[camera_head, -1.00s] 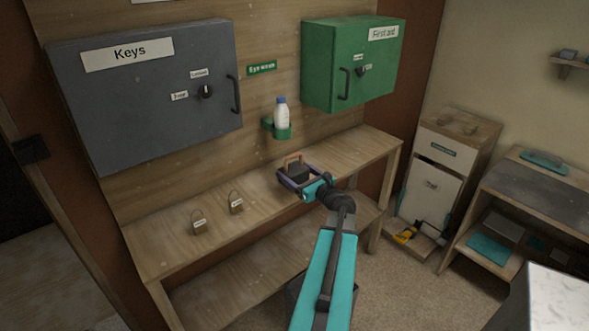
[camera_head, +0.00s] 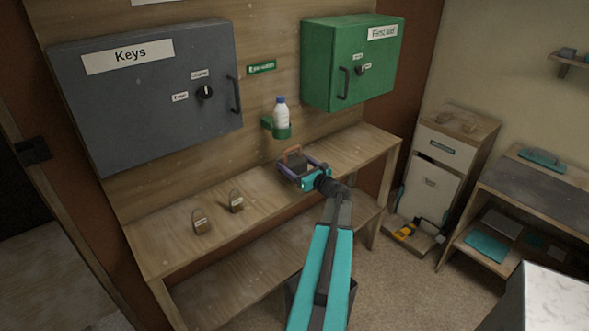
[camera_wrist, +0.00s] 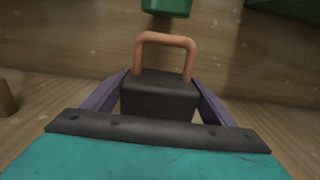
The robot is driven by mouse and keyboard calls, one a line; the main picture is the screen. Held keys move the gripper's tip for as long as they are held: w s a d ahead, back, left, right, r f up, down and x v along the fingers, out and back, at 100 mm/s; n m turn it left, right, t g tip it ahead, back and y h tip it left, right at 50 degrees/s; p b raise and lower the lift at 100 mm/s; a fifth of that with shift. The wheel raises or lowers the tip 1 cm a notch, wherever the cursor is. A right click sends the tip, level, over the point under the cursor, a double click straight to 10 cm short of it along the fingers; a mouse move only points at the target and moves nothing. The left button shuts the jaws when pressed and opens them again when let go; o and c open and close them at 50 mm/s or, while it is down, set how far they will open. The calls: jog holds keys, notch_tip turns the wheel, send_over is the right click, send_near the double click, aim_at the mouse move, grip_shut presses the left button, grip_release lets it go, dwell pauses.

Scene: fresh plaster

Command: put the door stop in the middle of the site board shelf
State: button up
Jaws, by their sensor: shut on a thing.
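The door stop, a dark block with an orange-brown loop handle (camera_wrist: 160,95), is between the two purple fingers of my gripper in the wrist view. In the head view the door stop (camera_head: 296,160) and my gripper (camera_head: 297,170) are over the right half of the wooden site board shelf (camera_head: 262,186). My gripper is shut on the door stop, which looks upright. Whether its underside touches the shelf is hidden. The shelf stands under the wall board with the cabinets.
A green holder with a white bottle (camera_head: 281,115) is on the board just behind the door stop. Grey Keys (camera_head: 150,100) and green First aid (camera_head: 345,75) cabinets hang above. Shelf between padlocks and gripper is clear.

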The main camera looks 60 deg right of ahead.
jog(key=shift+d+r, duration=0.1)
jog(key=shift+w+d, duration=0.3)
jog(key=shift+d, duration=0.1)
jog(key=shift+a+f+p, duration=0.1)
jog(key=shift+f+p, duration=0.8)
jog(key=shift+f, duration=0.9)
jog(key=shift+f, duration=0.1)
jog(key=o, duration=1.6)
jog(key=shift+s, duration=0.1)
jog(key=shift+s+a, duration=0.15)
jog(key=shift+s, duration=0.15)
jog(key=b+v, duration=0.3)
jog(key=v, duration=0.8)
jog(key=shift+s, duration=0.15)
